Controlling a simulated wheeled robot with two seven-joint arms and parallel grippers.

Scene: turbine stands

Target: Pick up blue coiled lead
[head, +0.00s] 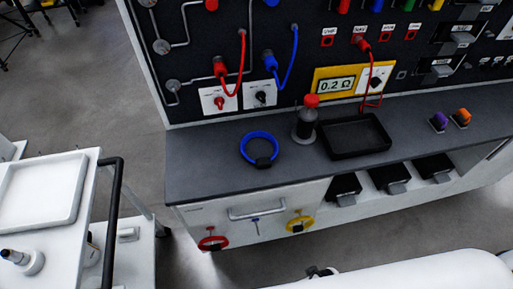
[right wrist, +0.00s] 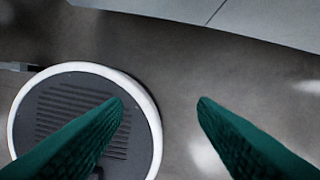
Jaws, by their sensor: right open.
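The blue coiled lead (head: 248,137) lies on the dark grey worktop, near its left end. It is a ring with a black piece at its front side. No gripper is near it in the head view. My right gripper (right wrist: 160,102) shows only in the right wrist view, as two dark green ribbed fingers spread wide apart. Nothing is between them, and grey floor is beneath. The lead is not in the right wrist view. My left gripper is in neither view.
On the worktop (head: 205,177), right of the lead, stand a red-capped bottle (head: 306,126) and a black tray (head: 357,136). The panel (head: 205,60) with red and blue cables rises behind. A white cart (head: 45,225) with a black handle stands at left.

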